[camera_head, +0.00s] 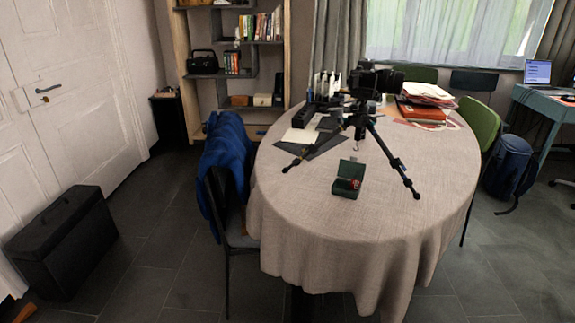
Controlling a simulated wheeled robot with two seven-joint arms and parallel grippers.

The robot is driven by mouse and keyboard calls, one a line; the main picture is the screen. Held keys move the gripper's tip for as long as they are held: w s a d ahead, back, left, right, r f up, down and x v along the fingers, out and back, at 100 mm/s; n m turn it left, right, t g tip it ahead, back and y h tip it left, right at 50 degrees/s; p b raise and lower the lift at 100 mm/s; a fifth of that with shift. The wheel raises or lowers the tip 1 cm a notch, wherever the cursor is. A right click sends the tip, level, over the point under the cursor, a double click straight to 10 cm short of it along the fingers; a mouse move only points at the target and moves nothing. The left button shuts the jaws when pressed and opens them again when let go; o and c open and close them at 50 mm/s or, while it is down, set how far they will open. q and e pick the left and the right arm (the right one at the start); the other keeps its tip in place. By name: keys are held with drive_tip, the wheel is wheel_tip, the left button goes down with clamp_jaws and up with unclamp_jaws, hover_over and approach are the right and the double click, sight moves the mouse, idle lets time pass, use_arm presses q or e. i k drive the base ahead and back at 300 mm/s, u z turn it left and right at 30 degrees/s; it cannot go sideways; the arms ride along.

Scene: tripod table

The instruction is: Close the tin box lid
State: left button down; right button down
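A small dark green tin box (346,188) stands on the oval table (300,220) near its middle. Its lid (351,169) is open and tilted up at the back. Something small and reddish shows inside the box, too small to make out. Neither of my grippers is in the head view.
A camera on a small black tripod (372,125) stands just behind the box, with one leg reaching to its right. Dark folders and papers (310,138) lie behind left, and red books (422,112) lie at the back right. A chair with a blue jacket (225,165) stands at the table's left. The front tabletop is clear.

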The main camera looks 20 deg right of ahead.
sight(350, 170)
drive_tip(key=z, duration=0.35)
drive_tip(key=k, duration=0.3)
drive_tip(key=u, duration=0.85)
drive_tip(key=i, duration=1.35)
drive_tip(key=z, duration=1.2)
